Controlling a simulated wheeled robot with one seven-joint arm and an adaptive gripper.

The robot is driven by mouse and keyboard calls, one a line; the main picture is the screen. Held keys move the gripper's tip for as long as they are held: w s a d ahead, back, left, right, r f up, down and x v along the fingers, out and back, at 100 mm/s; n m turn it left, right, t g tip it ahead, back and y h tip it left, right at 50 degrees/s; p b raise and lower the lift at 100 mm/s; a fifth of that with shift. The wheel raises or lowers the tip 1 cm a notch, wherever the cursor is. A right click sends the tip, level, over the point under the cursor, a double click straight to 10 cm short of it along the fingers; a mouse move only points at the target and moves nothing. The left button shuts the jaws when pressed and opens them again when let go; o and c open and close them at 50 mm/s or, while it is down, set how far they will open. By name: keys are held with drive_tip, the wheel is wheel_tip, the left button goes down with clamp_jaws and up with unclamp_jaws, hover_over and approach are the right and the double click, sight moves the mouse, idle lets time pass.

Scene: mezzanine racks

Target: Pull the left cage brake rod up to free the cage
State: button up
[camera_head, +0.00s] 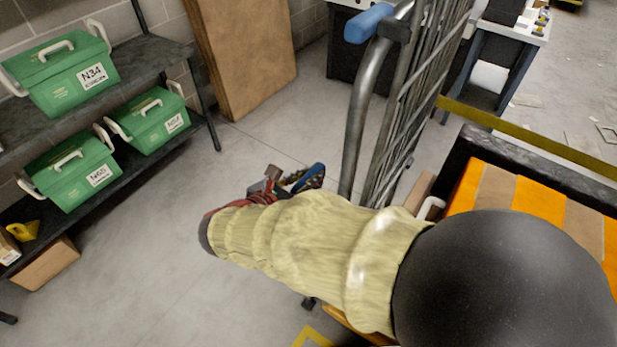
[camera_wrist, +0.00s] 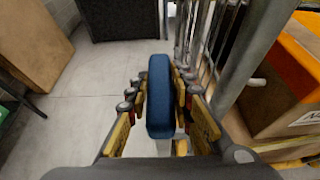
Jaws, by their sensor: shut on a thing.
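The wire cage (camera_head: 412,95) stands right of centre in the head view, with grey bars and a bent tube. Its bars also show in the wrist view (camera_wrist: 203,35). In the wrist view, the blue grip of the brake rod (camera_wrist: 161,95) is upright between the yellow fingers of my gripper (camera_wrist: 162,112), which are shut on it from both sides. In the head view, my gripper (camera_head: 282,181) is beside the cage, and part of the blue grip (camera_head: 311,177) shows at its tip. The rest of the rod is mostly hidden.
A second blue grip (camera_head: 368,22) tops the cage's bent tube. A rack at left holds several green boxes (camera_head: 66,72). A brown panel (camera_head: 243,55) leans on the wall. Orange-striped cartons (camera_head: 485,190) are right of the cage. Floor between rack and cage is clear.

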clamp_jaws()
drive_tip(key=shift+r, duration=0.1)
wheel_tip(320, 180, up, 6)
drive_tip(key=p, duration=0.7)
drive_tip(key=shift+w+a, duration=0.1)
drive_tip(key=shift+w, duration=0.05)
drive_tip(key=shift+r, duration=0.1)
drive_tip(key=shift+o, duration=2.2)
unclamp_jaws()
drive_tip(key=o, duration=0.3)
drive_tip(key=shift+o, duration=0.2)
drive_tip(key=shift+f, duration=0.2)
drive_tip(key=v, duration=1.2)
